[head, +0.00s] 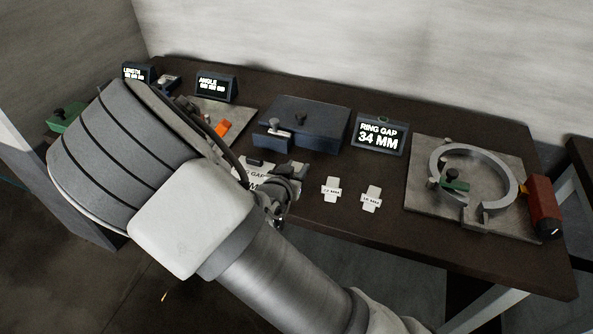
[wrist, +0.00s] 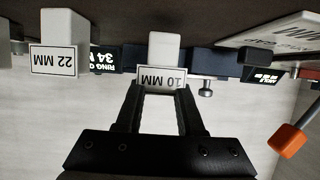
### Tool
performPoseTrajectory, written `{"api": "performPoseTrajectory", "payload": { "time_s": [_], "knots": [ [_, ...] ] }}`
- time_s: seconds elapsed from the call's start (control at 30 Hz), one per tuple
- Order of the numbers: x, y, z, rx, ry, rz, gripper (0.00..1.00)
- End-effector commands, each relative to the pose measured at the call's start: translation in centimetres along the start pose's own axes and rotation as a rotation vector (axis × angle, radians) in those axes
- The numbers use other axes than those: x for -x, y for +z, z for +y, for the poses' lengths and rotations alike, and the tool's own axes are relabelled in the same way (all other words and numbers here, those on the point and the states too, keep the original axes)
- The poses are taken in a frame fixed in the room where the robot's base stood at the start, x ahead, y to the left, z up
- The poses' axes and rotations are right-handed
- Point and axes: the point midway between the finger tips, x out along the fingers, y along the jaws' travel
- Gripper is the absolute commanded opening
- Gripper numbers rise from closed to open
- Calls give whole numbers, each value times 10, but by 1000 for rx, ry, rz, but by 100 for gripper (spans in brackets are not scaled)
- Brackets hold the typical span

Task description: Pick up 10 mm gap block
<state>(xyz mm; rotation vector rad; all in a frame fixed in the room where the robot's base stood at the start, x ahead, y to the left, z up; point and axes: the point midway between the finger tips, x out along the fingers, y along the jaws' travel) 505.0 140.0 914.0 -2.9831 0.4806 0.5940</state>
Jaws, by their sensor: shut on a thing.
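The 10 mm gap block (wrist: 163,48) is a pale block with a white label reading "10 MM", at the middle of the wrist view. My gripper (wrist: 162,88) has its two dark fingers closed at the labelled end of the block, and the label shows between and above the fingertips. In the head view my gripper (head: 282,190) is over the front middle of the dark bench, and my arm hides most of it. The held block cannot be made out there. Whether the block is clear of the bench is hard to tell.
Another gap block, labelled "22 MM" (wrist: 52,60), is beside it. Two loose gap blocks (head: 331,188) (head: 371,198) lie right of my gripper. A "RING GAP 34 MM" display (head: 380,135), a dark box (head: 305,122) and a ring fixture plate (head: 420,205) stand nearby.

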Motion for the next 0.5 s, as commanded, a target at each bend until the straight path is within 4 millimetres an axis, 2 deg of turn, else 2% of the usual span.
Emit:
{"api": "performPoseTrajectory", "payload": {
  "time_s": [0.17,0.3,0.5],
  "knots": [
    [13,-31,0,-7,-1,2,0],
    [26,-42,30,-5,3,-1,0],
    [42,-58,66,-4,2,-1,0]
  ]
}}
